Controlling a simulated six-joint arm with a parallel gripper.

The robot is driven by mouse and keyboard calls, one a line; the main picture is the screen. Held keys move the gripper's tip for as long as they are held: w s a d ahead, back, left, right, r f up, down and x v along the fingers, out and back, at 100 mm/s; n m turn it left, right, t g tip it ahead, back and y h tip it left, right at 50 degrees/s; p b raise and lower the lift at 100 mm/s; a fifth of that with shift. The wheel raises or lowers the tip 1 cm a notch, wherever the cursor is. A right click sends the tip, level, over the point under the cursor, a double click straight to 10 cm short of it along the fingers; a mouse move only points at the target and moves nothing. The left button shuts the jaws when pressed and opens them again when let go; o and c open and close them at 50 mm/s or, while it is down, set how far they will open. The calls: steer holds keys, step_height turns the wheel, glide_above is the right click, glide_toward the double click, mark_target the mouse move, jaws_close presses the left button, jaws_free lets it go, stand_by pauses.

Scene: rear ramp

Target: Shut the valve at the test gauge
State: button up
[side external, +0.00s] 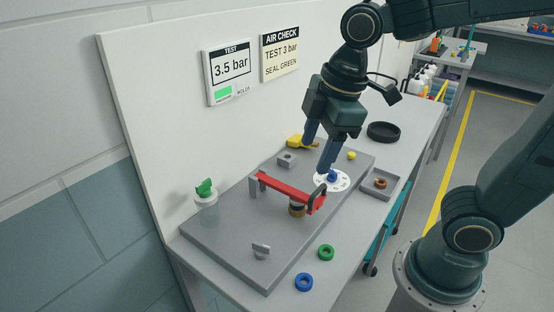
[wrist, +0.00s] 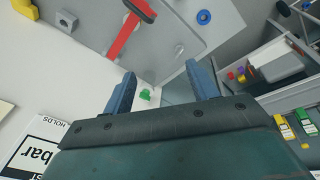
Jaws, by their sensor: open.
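The test display (side external: 231,66) on the back wall reads 3.5 bar with a green patch. A red lever bar (side external: 285,188) lies across the grey plate (side external: 225,240), with a grey post at its left end and a brass fitting (side external: 297,210) under its right end. The red bar also shows in the wrist view (wrist: 124,38). A blue knob (side external: 332,176) sits on a white dial beside the bar's right end. A green knob (side external: 204,188) tops a clear cup at the plate's left. My gripper (side external: 316,157) is open and empty above the plate, near the dial; whether it touches anything is unclear.
A note (side external: 281,52) reads "TEST 3 bar, SEAL GREEN". A yellow handle (side external: 300,141) lies at the plate's rear. Green (side external: 326,252) and blue (side external: 303,282) rings lie at the front edge. A grey tray (side external: 381,185) holds a brown ring; a black dish (side external: 383,131) stands behind.

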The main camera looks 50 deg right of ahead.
mark_target(261, 244)
steer(key=w+a+f+n+g, duration=0.2)
steer(key=w+a+f+n, duration=0.4)
steer(key=a+n, duration=0.3)
steer(key=shift+n+g+h, duration=0.3)
steer(key=shift+n+g, duration=0.1)
steer(key=shift+n, duration=0.2)
steer(key=shift+f, duration=0.1)
steer(key=shift+f, duration=6.8)
steer(key=c, duration=1)
